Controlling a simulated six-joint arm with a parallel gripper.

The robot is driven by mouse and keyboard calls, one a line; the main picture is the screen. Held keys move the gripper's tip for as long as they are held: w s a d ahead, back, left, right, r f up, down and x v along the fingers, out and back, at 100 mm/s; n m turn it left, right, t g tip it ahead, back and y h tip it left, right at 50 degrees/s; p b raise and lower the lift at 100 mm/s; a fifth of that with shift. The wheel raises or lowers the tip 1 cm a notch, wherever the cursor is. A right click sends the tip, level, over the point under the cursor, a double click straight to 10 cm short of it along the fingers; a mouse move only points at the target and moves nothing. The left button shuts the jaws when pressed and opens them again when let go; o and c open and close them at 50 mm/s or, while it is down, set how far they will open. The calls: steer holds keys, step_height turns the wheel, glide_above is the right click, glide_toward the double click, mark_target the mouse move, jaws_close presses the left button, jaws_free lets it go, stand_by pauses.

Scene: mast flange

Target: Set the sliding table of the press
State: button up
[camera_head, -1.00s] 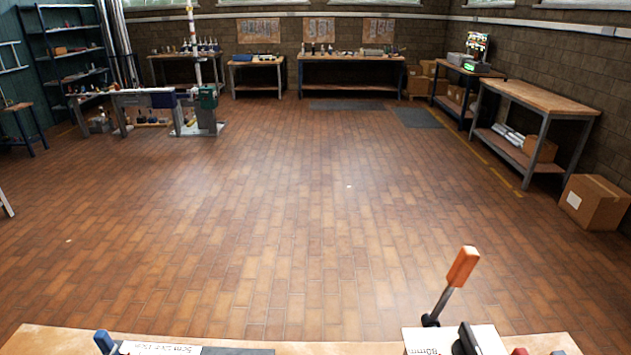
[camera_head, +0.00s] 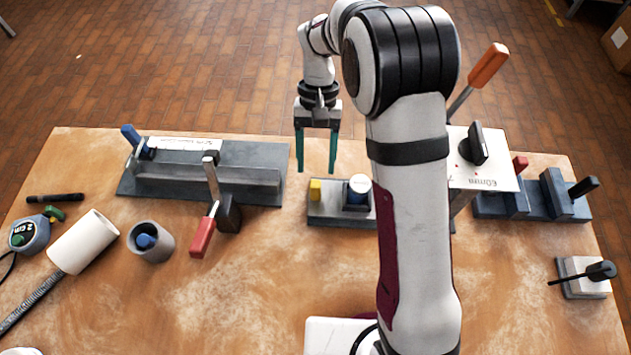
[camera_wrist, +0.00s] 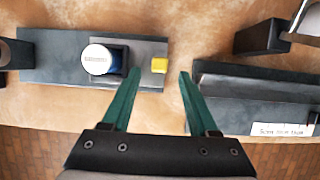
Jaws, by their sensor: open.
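A press with an orange-handled lever (camera_head: 488,66) and a white panel (camera_head: 492,178) with a black knob stands right of my arm, partly hidden by it. A grey plate (camera_head: 328,214) lies left of my arm, bearing a yellow block (camera_head: 315,190) and a white-topped blue cylinder (camera_head: 358,190). I cannot tell whether this plate is the press's sliding table. My gripper (camera_head: 316,165) points down, open and empty, above and behind the plate. In the wrist view, the yellow block (camera_wrist: 159,65) shows between the open fingertips (camera_wrist: 160,75), the cylinder (camera_wrist: 98,59) to the left.
A grey fixture (camera_head: 255,158) with a red-handled clamp (camera_head: 203,232) stands at left. A blue-grey vise (camera_head: 535,203) stands right. The front middle-left of the table is clear.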

mark_target(316, 196)
steer(key=x, duration=0.9)
jaws_close()
stand_by(1.1)
